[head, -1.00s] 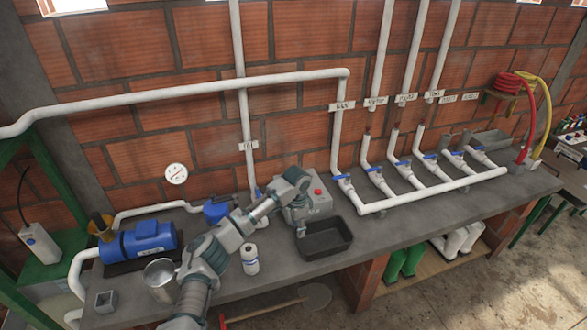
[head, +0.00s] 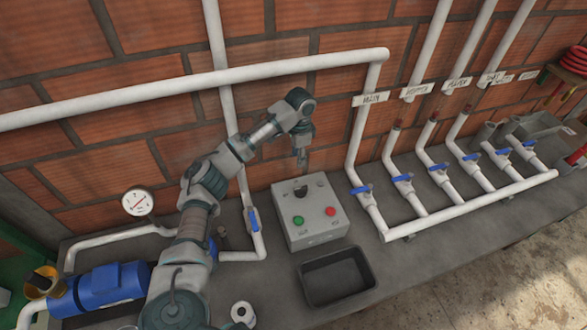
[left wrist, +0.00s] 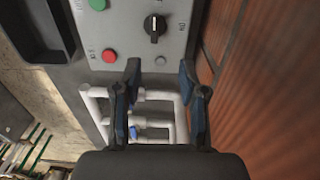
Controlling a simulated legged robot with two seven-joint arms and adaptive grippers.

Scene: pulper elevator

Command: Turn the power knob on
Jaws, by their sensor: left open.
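The grey control box (head: 312,222) stands on the counter against the brick wall. The black power knob (left wrist: 155,27) is on its face, above the fingertips in the left wrist view. In the head view the knob (head: 300,191) is a dark spot near the box's upper edge. My left gripper (head: 303,163) hangs just above that edge, close to the knob. In the left wrist view the gripper (left wrist: 160,75) is open and empty, its fingers apart and not around the knob. My right gripper is not in view.
The box also carries a green button (head: 298,220) and a red button (head: 331,211). A black tray (head: 337,278) sits in front of it. White pipes with blue valves (head: 361,190) stand to the right, and another blue-handled valve (head: 254,220) is close on the left.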

